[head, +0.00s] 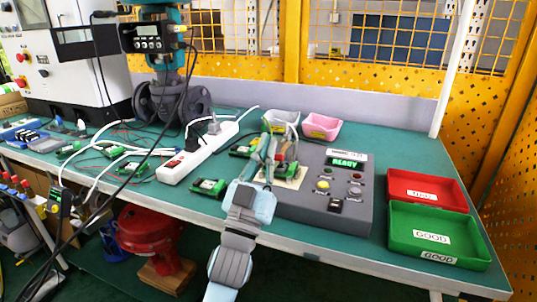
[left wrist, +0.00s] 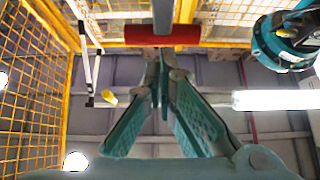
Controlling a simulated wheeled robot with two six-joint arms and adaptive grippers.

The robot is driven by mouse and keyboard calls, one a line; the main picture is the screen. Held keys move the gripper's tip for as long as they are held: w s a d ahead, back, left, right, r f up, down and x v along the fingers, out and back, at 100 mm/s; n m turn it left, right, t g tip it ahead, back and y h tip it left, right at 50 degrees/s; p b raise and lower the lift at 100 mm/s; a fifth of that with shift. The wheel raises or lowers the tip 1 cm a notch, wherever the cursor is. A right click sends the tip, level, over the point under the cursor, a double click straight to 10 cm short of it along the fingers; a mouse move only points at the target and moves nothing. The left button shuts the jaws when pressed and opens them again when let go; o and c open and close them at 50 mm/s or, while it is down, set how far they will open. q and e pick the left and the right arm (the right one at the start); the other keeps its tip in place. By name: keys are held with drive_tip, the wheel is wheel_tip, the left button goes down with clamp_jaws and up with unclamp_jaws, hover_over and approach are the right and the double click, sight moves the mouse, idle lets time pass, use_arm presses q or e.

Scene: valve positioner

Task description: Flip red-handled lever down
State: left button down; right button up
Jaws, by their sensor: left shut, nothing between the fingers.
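The lever's red handle (left wrist: 150,37) is a horizontal red bar at the top of the left wrist view, with a grey stem crossing its middle. My left gripper (left wrist: 165,57) is shut and empty, its fingertips together just below the red bar in that picture. I cannot tell whether they touch it. In the head view my left gripper (head: 268,152) is over the left part of the grey test box (head: 345,205), beside the lever fixture, and partly hides it. My right gripper is not in view.
The box has a lit READY display (head: 346,162) and buttons. A red bin (head: 455,200) and a green bin (head: 470,257) stand to its right. A white power strip (head: 205,150), green boards and cables lie to the left. Pink (head: 321,126) and grey trays are behind.

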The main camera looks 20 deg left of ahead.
use_arm(q)
drive_tip(key=shift+f, duration=0.1)
idle(0.4)
wheel_tip(320, 180, up, 10)
idle(0.5)
idle(0.4)
